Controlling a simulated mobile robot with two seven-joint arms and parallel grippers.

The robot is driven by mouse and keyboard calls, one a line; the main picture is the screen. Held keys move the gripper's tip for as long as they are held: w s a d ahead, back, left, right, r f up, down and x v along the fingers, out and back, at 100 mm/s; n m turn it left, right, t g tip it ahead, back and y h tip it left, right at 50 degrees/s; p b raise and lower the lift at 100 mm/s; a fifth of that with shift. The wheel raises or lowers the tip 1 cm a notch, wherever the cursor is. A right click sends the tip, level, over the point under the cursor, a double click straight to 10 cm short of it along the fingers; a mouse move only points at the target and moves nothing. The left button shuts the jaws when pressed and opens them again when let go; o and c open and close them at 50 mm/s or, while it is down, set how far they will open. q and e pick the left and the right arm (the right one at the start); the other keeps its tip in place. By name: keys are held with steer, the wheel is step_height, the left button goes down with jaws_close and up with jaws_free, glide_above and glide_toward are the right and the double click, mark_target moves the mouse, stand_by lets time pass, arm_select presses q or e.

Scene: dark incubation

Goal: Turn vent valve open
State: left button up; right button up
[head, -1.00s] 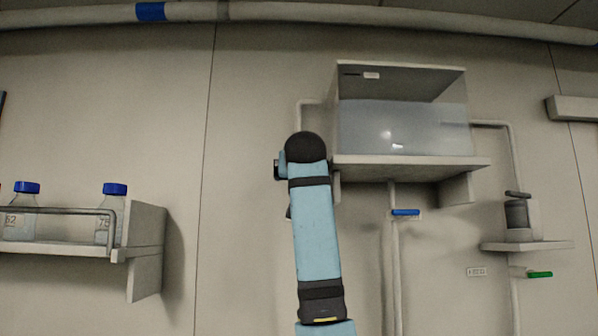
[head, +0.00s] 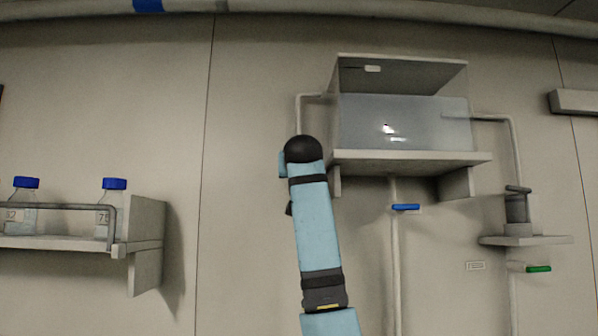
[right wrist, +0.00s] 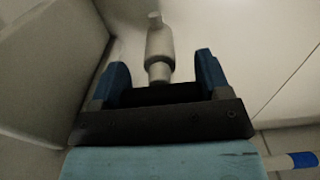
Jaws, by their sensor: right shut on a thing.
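In the right wrist view, a grey cylindrical fitting with a narrow stub, which I take for the vent valve (right wrist: 160,45), stands between the blue fingers of my right gripper (right wrist: 162,62). The gripper is shut on it, though the exact contact is hard to see in the dark. In the head view my light-blue right arm rises in the middle and hides its own gripper and the valve. A thin pipe (head: 299,115) runs from the left side of the tank (head: 405,122) down behind that arm. My left gripper is not in view.
A blue-handled valve (head: 405,207) sits on the pipe below the tank, and a green handle (head: 538,269) is at lower right. A small shelf (head: 525,240) carries a grey device. Blue-capped bottles (head: 114,205) stand on a railed shelf (head: 145,245) at left.

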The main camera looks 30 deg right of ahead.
steer(key=shift+n, duration=0.4)
steer(key=n+p, duration=0.1)
steer(key=n, duration=0.3)
steer(key=shift+r, duration=0.1)
steer(key=n+p, duration=0.2)
steer(key=n, duration=0.3)
steer(key=n+p, duration=0.2)
steer(key=n, duration=0.3)
steer(key=shift+p, duration=0.35)
steer(key=shift+n+p, duration=0.8)
steer(key=shift+n, duration=0.8)
steer(key=shift+f, duration=0.2)
steer(key=o, duration=0.9)
steer(key=shift+a, duration=0.1)
steer(key=shift+o, duration=0.2)
